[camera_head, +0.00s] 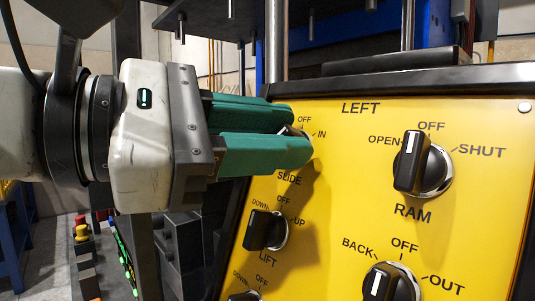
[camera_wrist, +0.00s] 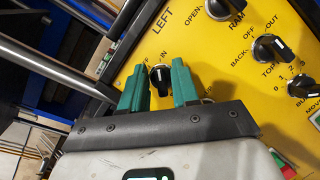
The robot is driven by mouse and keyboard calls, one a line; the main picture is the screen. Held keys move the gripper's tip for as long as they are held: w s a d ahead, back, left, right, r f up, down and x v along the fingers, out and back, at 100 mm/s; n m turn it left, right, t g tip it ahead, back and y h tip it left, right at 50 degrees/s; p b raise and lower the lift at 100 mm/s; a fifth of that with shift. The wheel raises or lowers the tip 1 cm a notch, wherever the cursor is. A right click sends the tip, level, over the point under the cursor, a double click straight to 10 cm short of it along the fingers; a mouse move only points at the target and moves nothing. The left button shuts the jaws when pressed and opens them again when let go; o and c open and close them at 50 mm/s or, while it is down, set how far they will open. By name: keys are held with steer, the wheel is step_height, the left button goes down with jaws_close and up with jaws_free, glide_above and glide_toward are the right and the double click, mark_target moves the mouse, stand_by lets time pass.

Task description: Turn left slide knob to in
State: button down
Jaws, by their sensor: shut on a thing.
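The left slide knob (camera_wrist: 160,84) is a black knob on the yellow panel, with OFF and IN printed around it in the wrist view. In the head view it is mostly hidden behind my green fingers, above the SLIDE label, so its exact setting is hard to read. In the wrist view its white mark seems to point up toward OFF. My gripper (camera_head: 298,131) reaches in from the left with one finger on each side of the knob. The fingers also flank it in the wrist view (camera_wrist: 160,70). They are shut on the slide knob.
The lift knob (camera_head: 264,231) sits just below my fingers. The ram knob (camera_head: 410,164) and a BACK/OFF/OUT knob (camera_head: 388,284) are to the right on the yellow panel (camera_head: 350,190). A black edge runs along the panel's top. Metal rods stand behind it.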

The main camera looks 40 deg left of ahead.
steer(key=shift+m, duration=0.4)
steer(key=c, duration=1.2)
jaws_free()
steer(key=v, duration=1.1)
steer(key=shift+b, duration=0.4)
